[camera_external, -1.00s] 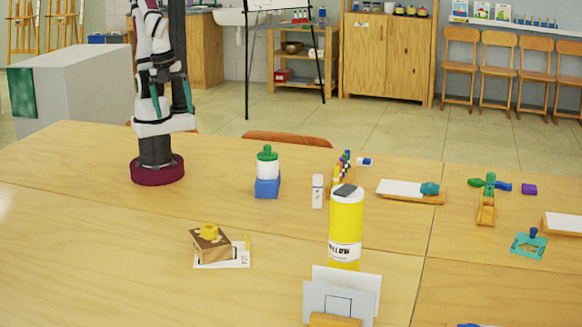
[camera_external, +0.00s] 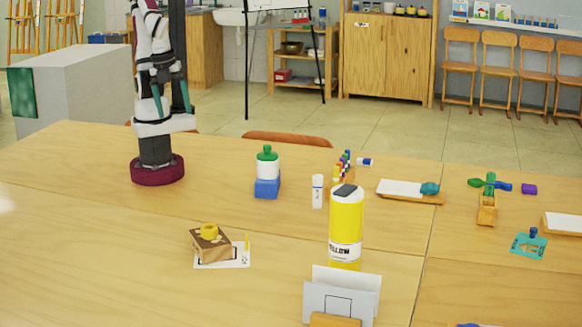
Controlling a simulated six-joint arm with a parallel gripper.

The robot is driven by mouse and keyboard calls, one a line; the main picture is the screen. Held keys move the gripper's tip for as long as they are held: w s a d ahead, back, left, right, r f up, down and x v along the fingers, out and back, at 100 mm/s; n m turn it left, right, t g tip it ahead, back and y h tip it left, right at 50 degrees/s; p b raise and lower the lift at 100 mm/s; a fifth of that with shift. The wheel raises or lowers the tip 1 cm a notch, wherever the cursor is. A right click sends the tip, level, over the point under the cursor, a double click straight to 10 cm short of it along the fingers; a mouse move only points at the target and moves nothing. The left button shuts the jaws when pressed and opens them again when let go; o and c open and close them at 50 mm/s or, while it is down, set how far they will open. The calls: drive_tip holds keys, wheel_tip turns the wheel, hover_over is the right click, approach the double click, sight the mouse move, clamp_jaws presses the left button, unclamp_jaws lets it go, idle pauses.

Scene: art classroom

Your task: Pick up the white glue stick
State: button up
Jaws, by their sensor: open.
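The white glue stick (camera_external: 317,191) stands upright on the table, left of and behind the tall yellow bottle (camera_external: 346,222). A small grey mark shows on its side. My gripper (camera_external: 174,112) hangs low above my arm's base at the back left of the table.
A green-capped white bottle on a blue block (camera_external: 267,187) stands left of the glue stick. A colourful marker holder (camera_external: 343,178) is just behind it at right. A wooden block with a yellow roll (camera_external: 210,243) lies front left. The left tabletop is mostly clear.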

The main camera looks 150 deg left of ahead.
drive_tip(key=shift+c, duration=0.5)
